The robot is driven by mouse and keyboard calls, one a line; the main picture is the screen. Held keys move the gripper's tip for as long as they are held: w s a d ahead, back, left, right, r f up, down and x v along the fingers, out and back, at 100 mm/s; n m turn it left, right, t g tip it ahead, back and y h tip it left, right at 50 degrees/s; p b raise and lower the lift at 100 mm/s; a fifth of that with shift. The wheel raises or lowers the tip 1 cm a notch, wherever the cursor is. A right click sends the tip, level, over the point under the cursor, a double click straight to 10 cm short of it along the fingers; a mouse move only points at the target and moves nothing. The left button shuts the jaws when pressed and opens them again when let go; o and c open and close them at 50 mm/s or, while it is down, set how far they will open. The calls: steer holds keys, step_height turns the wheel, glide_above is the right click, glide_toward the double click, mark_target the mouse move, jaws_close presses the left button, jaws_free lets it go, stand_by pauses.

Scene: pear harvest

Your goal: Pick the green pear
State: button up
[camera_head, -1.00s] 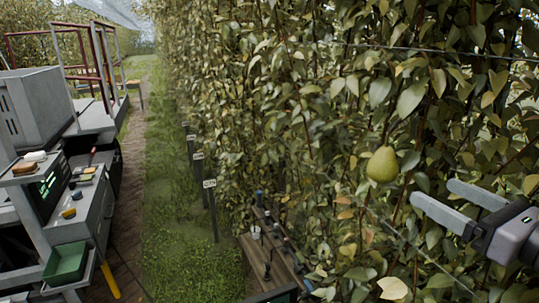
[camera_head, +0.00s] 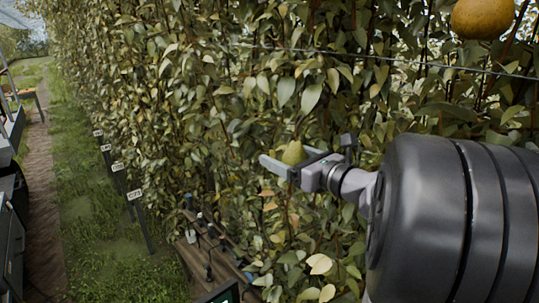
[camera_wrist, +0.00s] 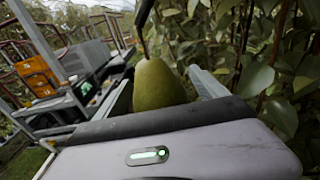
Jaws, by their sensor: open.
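The green pear (camera_head: 293,153) hangs in front of the leafy hedge in the head view. My gripper (camera_head: 285,166) is at the pear, with its fingers open. In the wrist view the pear (camera_wrist: 158,84) sits between the two open fingers of my gripper (camera_wrist: 160,90), hanging from a dark stem. The pear's lower part is hidden behind the gripper body. I cannot tell whether either finger touches it.
A yellow-brown fruit (camera_head: 483,17) hangs at the upper right. A thin wire (camera_head: 420,63) crosses the dense foliage. A wooden box (camera_head: 205,258) with dark fittings stands below. Signposts (camera_head: 118,167) line the grass at left. A machine (camera_wrist: 85,62) shows in the wrist view.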

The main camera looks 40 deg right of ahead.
steer(key=shift+c, duration=0.2)
steer(key=c, duration=1.6)
steer(key=shift+o, duration=0.2)
steer(key=shift+s+r+p, duration=0.1)
steer(key=shift+r+p, duration=0.05)
steer(key=shift+p, duration=0.25)
steer(key=shift+s+a+g+p, duration=0.15)
steer(key=shift+g+p, duration=0.15)
steer(key=shift+p, duration=0.65)
steer(key=shift+s+a+m+g+p, duration=0.1)
steer(key=shift+s+m+g+p, duration=0.15)
steer(key=shift+p, duration=0.6)
steer(key=shift+f, duration=0.25)
steer(key=shift+s+a+r+m+g+p, duration=0.15)
steer(key=shift+m+g+p, duration=0.1)
steer(key=shift+p, duration=0.55)
steer(key=p, duration=0.3)
steer(key=shift+s+a+g, duration=0.15)
steer(key=shift+s+g, duration=0.1)
steer(key=shift+g, duration=0.15)
steer(key=shift+f+m, duration=0.2)
steer(key=shift+m, duration=0.1)
